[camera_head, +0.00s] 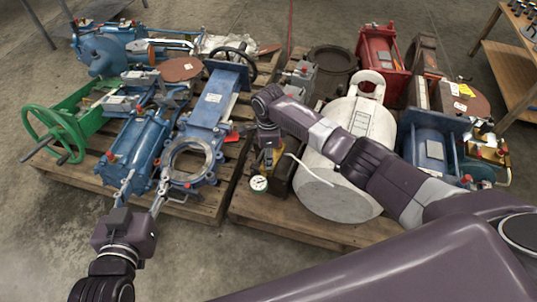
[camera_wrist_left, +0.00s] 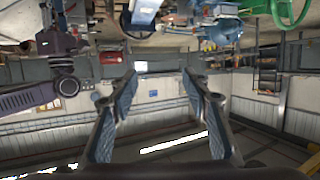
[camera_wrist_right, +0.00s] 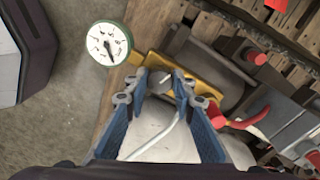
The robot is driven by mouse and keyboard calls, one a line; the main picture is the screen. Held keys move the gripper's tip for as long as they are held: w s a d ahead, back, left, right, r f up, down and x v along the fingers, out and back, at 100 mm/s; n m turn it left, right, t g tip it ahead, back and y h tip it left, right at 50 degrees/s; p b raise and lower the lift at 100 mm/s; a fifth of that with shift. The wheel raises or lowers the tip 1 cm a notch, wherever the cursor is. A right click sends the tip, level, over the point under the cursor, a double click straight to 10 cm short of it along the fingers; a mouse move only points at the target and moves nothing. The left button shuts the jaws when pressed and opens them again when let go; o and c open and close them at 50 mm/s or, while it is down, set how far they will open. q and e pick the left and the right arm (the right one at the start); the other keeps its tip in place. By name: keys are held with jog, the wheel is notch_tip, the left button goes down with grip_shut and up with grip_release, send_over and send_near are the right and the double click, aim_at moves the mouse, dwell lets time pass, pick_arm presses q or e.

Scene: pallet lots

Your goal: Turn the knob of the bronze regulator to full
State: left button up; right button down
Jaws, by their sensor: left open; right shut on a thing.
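The bronze regulator (camera_head: 279,156) sits at the front of the right pallet, partly hidden by my right arm. Its yellow-bronze body (camera_wrist_right: 207,75) and green-rimmed white gauge (camera_wrist_right: 108,44) show in the right wrist view. My right gripper (camera_wrist_right: 159,80) is over the regulator, its fingertips closed around a small grey part that looks like its knob; the fingers partly hide it. In the head view my right gripper (camera_head: 268,140) points down at the regulator. My left gripper (camera_head: 140,195) is open and empty, in front of the left pallet.
A white cylinder (camera_head: 345,190) stands right beside the regulator, under my right arm. The left pallet (camera_head: 205,207) carries blue valves and a green handwheel (camera_head: 55,135). A red-handled part (camera_wrist_right: 250,118) is close to my right fingers. The floor in front is clear.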

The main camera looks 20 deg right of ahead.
jog(key=shift+a+r+n+p, duration=0.15)
jog(key=shift+n+p, duration=0.15)
jog(key=shift+p, duration=0.65)
jog(key=shift+n+p, duration=0.3)
jog(key=shift+p, duration=0.65)
pick_arm(q)
jog(key=s+a+f+g+y, duration=0.1)
jog(key=s+a+f+g, duration=0.2)
jog(key=s, duration=0.6)
jog(key=s+a+f+g+y+p, duration=0.1)
jog(key=s+a+f+g, duration=0.2)
jog(key=s+f+g, duration=0.4)
jog(key=shift+s+a+f+n+y, duration=0.15)
jog(key=shift+s+f+n+y, duration=0.2)
jog(key=shift+s+f, duration=0.4)
pick_arm(e)
jog(key=shift+n, duration=0.4)
pick_arm(q)
jog(key=shift+s+r+p, duration=0.1)
jog(key=shift+r+p, duration=0.15)
jog(key=shift+p, duration=0.1)
